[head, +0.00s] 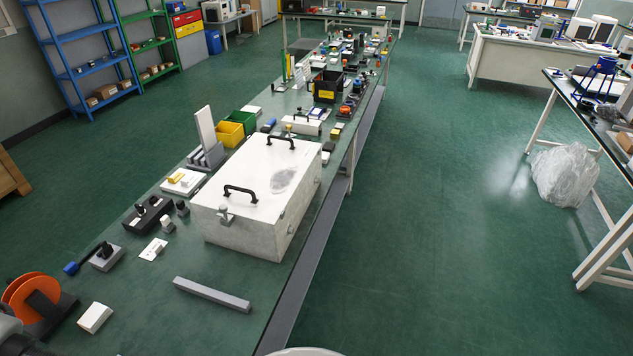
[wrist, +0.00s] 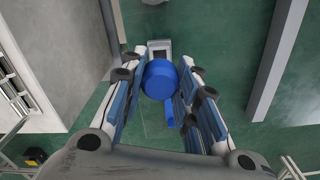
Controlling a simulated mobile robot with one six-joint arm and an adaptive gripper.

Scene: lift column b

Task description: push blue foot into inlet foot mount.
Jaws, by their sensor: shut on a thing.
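In the wrist view a round blue foot (wrist: 161,78), with a narrow blue tail (wrist: 169,115) toward the camera, sits between the two fingers of my gripper (wrist: 162,72). The fingers are shut on it. Just past the blue foot is a small pale grey bracket-like part (wrist: 160,46) with a dark opening, which may be the inlet foot mount. The blue foot overlaps its near side, so I cannot tell whether they touch. My gripper is not visible in the head view, and I cannot identify the mount there.
A large grey surface (wrist: 65,45) stands left of my gripper in the wrist view, and a grey bar (wrist: 276,60) runs along the right. In the head view a white case (head: 255,190) with black handles stands on the long bench, near a grey bar (head: 212,294).

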